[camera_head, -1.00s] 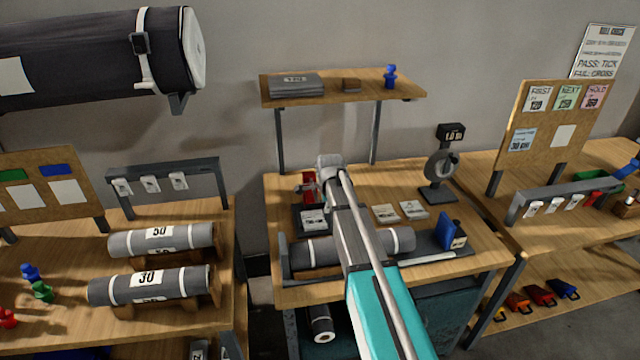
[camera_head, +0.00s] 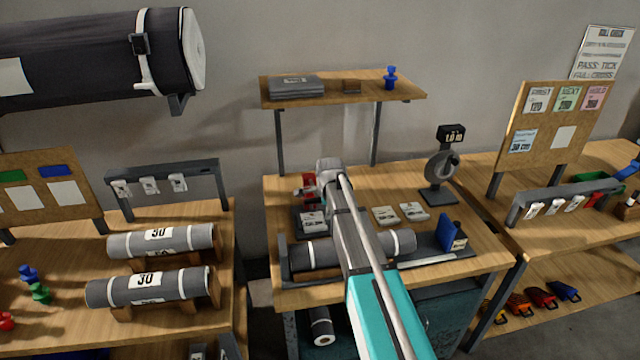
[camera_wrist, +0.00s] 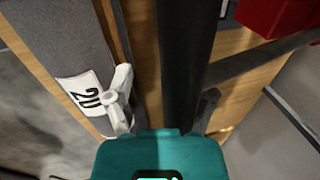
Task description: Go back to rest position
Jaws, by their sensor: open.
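My gripper (camera_wrist: 163,98) shows in the wrist view with its two fingers apart, a pale one at left and a dark one at right. Nothing is visible held between them. Below it in that view is a dark grey roll (camera_wrist: 62,45) with a white label reading 20, beside the left finger. In the head view my arm reaches over the middle bench (camera_head: 480,235), and the gripper itself is hidden. A grey roll (camera_head: 312,252) with white bands lies on that bench, partly covered by my arm.
A dial gauge (camera_head: 440,168) stands right of my arm, with a blue block (camera_head: 448,230) in front. A shelf (camera_head: 340,88) is behind. A red box (camera_wrist: 275,15) shows in the wrist view.

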